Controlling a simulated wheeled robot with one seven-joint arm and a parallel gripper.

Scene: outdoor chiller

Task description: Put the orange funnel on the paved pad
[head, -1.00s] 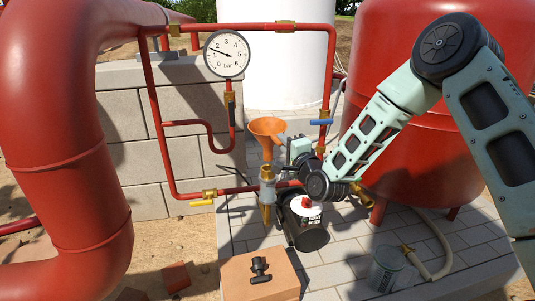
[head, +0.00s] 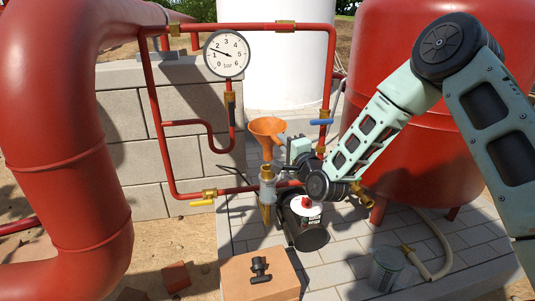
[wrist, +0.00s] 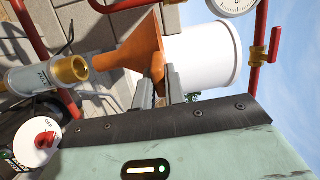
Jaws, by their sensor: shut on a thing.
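The orange funnel (head: 267,127) is upright in the head view, wide mouth up, above a grey fitting with a brass collar (head: 267,172). In the wrist view the funnel (wrist: 140,50) points its spout at the brass collar (wrist: 72,69). My gripper (wrist: 160,88) is shut on the tab at the funnel's rim. In the head view my gripper (head: 285,141) is at the funnel's right side. The paved pad (head: 240,218) of light blocks lies below.
Red pipes with a gauge (head: 227,53) rise behind. A clear jar (head: 386,270) and hose lie at right. Paving between is clear.

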